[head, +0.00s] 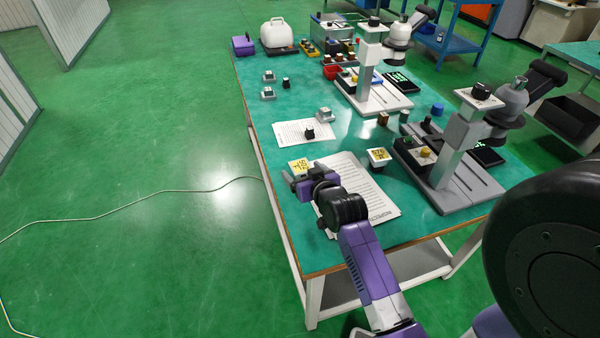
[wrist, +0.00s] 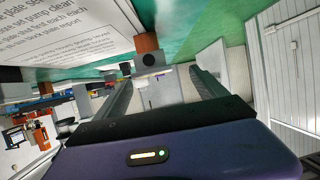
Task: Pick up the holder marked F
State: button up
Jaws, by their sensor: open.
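My gripper (head: 293,180) is over the front left part of the green table, above or beside a printed sheet. In the wrist view my gripper (wrist: 161,74) is open, with its two dark fingers well apart. A small grey holder (wrist: 150,60) with a black round spot and a copper-brown block shows between the fingertips; I cannot tell how far beyond them it is. Other small holders stand on the table in the head view, among them a grey one (head: 324,115) and a dark one (head: 310,133). I cannot read the letter F on any of them.
Printed sheets (head: 385,208) lie on the green table (head: 235,75). Yellow-marked pieces (head: 379,156) lie near them. Two microscope-like stands (head: 465,135) occupy the table's right side. A white case (head: 277,33) stands at the far end. A cable (head: 130,215) crosses the open floor on the left.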

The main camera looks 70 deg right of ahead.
aim_at(299, 164)
jog(key=shift+s+d+f+p+x, duration=0.1)
jog(key=shift+s+x, duration=0.05)
jog(key=shift+x, duration=1.15)
jog(key=shift+s+d+f+p+x, duration=0.1)
jog(key=shift+s+x, duration=0.05)
jog(key=shift+x, duration=1.15)
jog(key=shift+s+d+f+p+x, duration=0.1)
jog(key=shift+x, duration=1.2)
grip_shut()
jog(key=shift+r, duration=0.2)
